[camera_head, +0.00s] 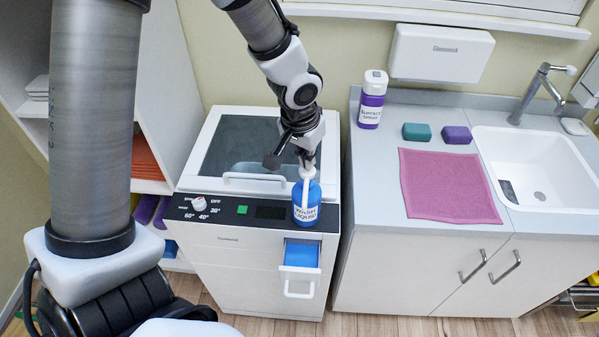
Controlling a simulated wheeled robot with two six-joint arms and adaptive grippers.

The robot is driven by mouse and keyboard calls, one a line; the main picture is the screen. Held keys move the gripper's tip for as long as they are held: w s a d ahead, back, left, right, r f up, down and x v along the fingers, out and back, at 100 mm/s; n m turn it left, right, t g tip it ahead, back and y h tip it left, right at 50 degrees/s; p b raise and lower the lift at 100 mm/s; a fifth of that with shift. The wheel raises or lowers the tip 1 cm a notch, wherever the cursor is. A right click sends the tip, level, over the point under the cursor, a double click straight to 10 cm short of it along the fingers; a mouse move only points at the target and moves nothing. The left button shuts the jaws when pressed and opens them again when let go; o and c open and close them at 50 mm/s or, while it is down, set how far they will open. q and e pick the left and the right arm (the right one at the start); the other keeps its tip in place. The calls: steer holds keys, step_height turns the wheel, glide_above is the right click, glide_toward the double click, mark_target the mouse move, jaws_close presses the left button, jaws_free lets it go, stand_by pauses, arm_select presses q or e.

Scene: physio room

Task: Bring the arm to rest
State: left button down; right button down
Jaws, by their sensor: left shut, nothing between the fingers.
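My left gripper (306,160) hangs over the front right of a white top-loading washing machine (215,262). It is shut and holds nothing. A blue bottle (306,212) with a white top and a white label stands upright at the right end of the machine's dark control panel. The gripper's fingertips are just above or behind the bottle's top; I cannot tell whether they touch. Below the bottle, a small drawer (299,270) with a blue inside is pulled out. The machine's lid (245,150) is down. My right gripper is not in view.
To the right, a counter (400,225) holds a purple spray container (371,100), a teal block (416,132), a purple block (457,135), a pink cloth (448,186) and a white sink (540,165). White shelves (165,80) stand at left. Wooden floor (245,325) shows in front.

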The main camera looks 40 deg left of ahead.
arm_select(q)
steer(key=shift+r, duration=0.45)
step_height(320, 180, up, 6)
steer(key=p, duration=0.5)
stand_by(0.4)
